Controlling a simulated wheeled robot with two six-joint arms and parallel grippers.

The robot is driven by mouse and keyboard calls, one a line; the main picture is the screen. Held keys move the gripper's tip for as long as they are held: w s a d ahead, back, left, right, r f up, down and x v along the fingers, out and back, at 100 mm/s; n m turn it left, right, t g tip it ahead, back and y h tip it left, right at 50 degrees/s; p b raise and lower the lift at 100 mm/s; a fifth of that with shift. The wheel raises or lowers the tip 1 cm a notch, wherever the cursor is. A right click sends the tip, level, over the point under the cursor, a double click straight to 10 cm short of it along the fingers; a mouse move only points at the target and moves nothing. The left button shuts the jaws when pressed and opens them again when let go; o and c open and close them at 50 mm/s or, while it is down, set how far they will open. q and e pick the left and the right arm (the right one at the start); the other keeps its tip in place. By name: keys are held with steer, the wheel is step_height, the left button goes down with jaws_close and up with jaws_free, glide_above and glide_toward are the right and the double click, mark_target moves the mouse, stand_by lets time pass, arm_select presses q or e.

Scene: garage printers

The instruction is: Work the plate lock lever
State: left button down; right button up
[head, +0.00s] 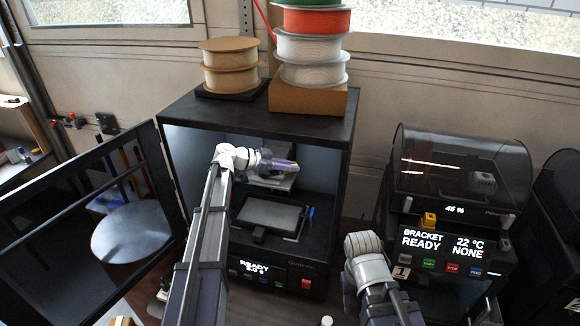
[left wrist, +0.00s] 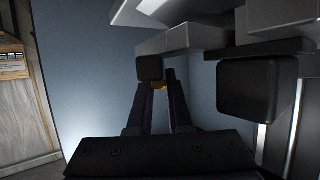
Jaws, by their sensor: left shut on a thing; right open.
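My left gripper (head: 284,166) is inside the open printer, above the dark build plate (head: 268,214) and by the print head. A blue upright piece (head: 311,212) stands at the plate's right side. The wrist of my right arm shows in front of the right printer, but its gripper is not visible.
The open door (head: 140,230) stands out to the left of the printer (head: 350,140). Spools (head: 312,48) are stacked on top. A second printer (head: 465,170) with a clear lid and a yellow piece (head: 429,219) stands at the right.

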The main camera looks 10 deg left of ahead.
mark_target(272, 173)
arm_select(q)
steer(key=c, duration=0.8)
jaws_free()
steer(key=shift+c, duration=0.2)
steer(key=p+v, duration=0.2)
steer(key=v, duration=0.5)
steer(key=shift+d+p, duration=0.1)
steer(key=shift+p, duration=0.3)
steer(key=shift+s+a+r, duration=0.1)
steer(key=shift+s+a, duration=0.1)
steer(key=shift+a, duration=0.25)
